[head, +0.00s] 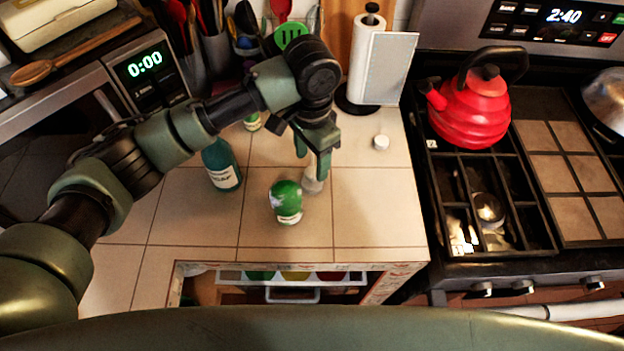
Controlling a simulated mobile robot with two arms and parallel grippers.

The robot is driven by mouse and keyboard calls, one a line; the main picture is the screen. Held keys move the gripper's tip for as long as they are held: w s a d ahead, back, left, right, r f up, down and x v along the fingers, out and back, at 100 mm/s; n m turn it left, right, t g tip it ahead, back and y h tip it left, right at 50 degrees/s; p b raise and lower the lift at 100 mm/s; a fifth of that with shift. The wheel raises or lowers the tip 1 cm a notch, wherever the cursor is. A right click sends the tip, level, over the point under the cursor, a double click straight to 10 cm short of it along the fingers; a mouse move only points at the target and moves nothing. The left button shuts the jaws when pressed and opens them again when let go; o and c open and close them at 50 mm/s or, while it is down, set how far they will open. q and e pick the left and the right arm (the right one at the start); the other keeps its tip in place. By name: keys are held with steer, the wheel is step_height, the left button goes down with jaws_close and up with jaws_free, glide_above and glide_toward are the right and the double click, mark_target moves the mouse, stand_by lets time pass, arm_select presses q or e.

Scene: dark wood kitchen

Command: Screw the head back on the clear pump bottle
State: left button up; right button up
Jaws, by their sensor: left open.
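A small, pale, clear-looking bottle (312,185) stands on the tiled counter, partly hidden by my left gripper. No pump head can be made out on it. My left gripper (311,168) points down just above the bottle, its fingers apart. I cannot tell whether the fingers touch the bottle. A small white round piece (381,143) lies on the counter to the right. It may be the pump head, but it is too small to be sure. My right gripper is not in view.
A green container (286,202) stands close to the bottle's left, and a teal bottle (221,166) farther left. A paper towel holder (366,60) stands behind. A red kettle (470,108) sits on the stove to the right. The counter's front right is clear.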

mark_target(310, 172)
arm_select(q)
steer(key=f, duration=0.1)
steer(key=f+p, duration=0.1)
steer(key=f, duration=0.2)
steer(key=shift+s+a+f+p, duration=0.15)
steer(key=shift+s+f+p, duration=0.1)
steer(key=shift+s+p, duration=0.1)
steer(key=shift+f, duration=0.35)
steer(key=shift+w, duration=0.1)
